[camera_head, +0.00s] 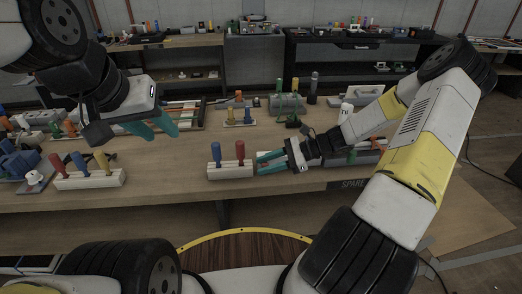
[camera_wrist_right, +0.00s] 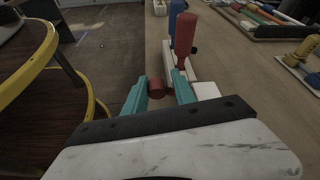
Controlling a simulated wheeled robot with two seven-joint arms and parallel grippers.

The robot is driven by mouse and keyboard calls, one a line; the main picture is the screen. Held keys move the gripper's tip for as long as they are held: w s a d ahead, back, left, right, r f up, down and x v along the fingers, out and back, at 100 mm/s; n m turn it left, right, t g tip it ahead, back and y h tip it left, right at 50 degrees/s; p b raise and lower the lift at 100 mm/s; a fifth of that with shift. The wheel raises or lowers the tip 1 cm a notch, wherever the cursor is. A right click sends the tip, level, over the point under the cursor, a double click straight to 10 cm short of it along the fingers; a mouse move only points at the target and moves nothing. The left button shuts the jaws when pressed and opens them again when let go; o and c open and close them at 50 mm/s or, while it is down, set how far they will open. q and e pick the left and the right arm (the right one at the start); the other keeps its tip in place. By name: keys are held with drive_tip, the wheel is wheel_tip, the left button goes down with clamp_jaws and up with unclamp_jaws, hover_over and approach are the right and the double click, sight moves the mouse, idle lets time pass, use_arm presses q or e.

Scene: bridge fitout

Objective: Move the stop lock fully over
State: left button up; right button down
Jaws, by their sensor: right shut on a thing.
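A pale block (camera_head: 230,172) stands at the table's front edge with an upright blue lever (camera_head: 216,152) and an upright red lever (camera_head: 240,151). In the right wrist view the red lever (camera_wrist_right: 185,38) stands just beyond the fingertips, with the blue lever (camera_wrist_right: 176,14) behind it. A short red knob (camera_wrist_right: 157,87) lies between the teal fingers; it looks like the stop lock. My right gripper (camera_head: 260,161) is shut on this knob at the block's right end. The fingers hide the knob in the head view. My left gripper (camera_head: 152,129) is open and empty above the table.
Another pale block (camera_head: 90,180) with blue, red and yellow levers stands at the left. A grey unit (camera_head: 286,103) and a small base with yellow and blue levers (camera_head: 240,117) stand behind. The table front between the two lever blocks is clear.

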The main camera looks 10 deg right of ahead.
drive_tip(key=shift+s+f, duration=0.1)
drive_tip(key=shift+f, duration=0.1)
drive_tip(key=shift+s+f+n+t, duration=0.25)
drive_tip(key=shift+f+n+t, duration=0.45)
drive_tip(key=shift+n, duration=0.3)
drive_tip(key=shift+d+f+n+t+y, duration=0.1)
drive_tip(key=shift+f+n+t+y, duration=0.05)
drive_tip(key=shift+f+n+t, duration=0.4)
drive_tip(key=shift+f+n+t+y, duration=0.15)
drive_tip(key=shift+f+n+t, duration=0.15)
drive_tip(key=shift+n, duration=0.45)
drive_tip(key=c, duration=1.2)
unclamp_jaws()
drive_tip(key=shift+o, duration=0.4)
drive_tip(key=shift+r, duration=0.1)
